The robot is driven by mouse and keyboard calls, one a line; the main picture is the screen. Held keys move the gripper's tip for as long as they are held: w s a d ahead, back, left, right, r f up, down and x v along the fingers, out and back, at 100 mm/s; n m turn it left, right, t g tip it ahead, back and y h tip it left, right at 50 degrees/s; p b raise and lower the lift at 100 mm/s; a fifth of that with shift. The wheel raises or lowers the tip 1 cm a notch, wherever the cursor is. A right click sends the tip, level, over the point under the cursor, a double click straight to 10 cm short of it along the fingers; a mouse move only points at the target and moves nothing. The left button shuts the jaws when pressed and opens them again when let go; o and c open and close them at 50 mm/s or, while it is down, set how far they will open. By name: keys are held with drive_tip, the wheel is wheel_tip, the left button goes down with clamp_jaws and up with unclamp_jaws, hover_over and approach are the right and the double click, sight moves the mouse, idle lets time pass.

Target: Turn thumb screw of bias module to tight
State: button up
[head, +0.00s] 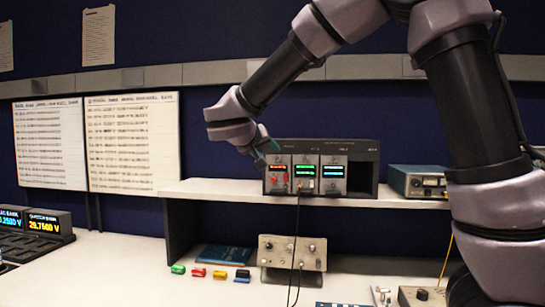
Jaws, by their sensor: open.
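A dark rack (367,166) stands on the raised shelf and holds three grey modules side by side. The left module (278,184) has an orange-red display and red parts on its lower front. The middle module (304,184) has a green display and a dark cable running down. The right module (333,184) has a blue display. Labels are too small to read, so I cannot tell which is the bias module, and no thumb screw can be made out clearly. My gripper (266,150) is open by the rack's upper left corner, in front of it in the picture. Contact cannot be told.
A blue-grey instrument (417,182) stands right of the rack. Below the shelf (215,190) are a knobbed panel (292,252), a blue booklet (224,256) and several coloured pieces (198,272). Lit readouts (42,223) stand at far left. The bench centre-left is clear.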

drive_tip(key=shift+v, duration=1.6)
drive_tip(key=s+d+f+m+g, duration=0.1)
drive_tip(key=s+d+f+g, duration=0.15)
drive_tip(key=d, duration=0.75)
drive_tip(key=s+d+f+m+g, duration=0.1)
drive_tip(key=s+d+g, duration=0.25)
drive_tip(key=d, duration=0.55)
drive_tip(key=s+d+m+y, duration=0.1)
drive_tip(key=s+d+y, duration=0.2)
drive_tip(key=s, duration=0.4)
drive_tip(key=s+d+m+y, duration=0.2)
drive_tip(key=s+d+y, duration=0.1)
drive_tip(key=s, duration=0.4)
drive_tip(key=shift+s+d+f+m+y, duration=0.2)
drive_tip(key=shift+d+f+m+y, duration=0.1)
drive_tip(key=shift+f+y, duration=0.25)
